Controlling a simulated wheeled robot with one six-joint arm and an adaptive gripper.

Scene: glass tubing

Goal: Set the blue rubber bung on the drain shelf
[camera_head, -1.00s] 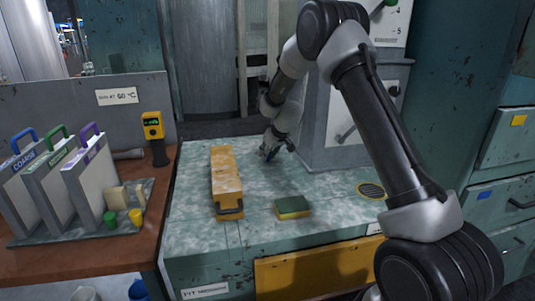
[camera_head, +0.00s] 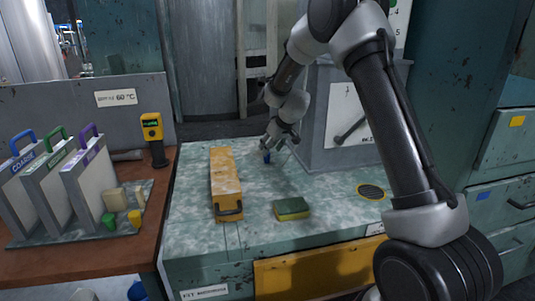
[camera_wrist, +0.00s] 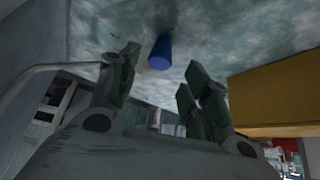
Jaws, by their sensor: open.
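The blue rubber bung (camera_head: 267,158) stands on the mottled green-grey bench top, beside the foot of the grey cabinet. In the wrist view the blue bung (camera_wrist: 160,53) shows just beyond and between the fingertips, apart from both. My gripper (camera_head: 272,148) is open and empty, close above the bung; its spread fingers also show in the wrist view (camera_wrist: 158,75). I cannot make out a drain shelf for certain in these views.
A long yellow box (camera_head: 226,182) with a dark handle lies left of the bung. A green and yellow sponge (camera_head: 292,208) lies nearer the front.

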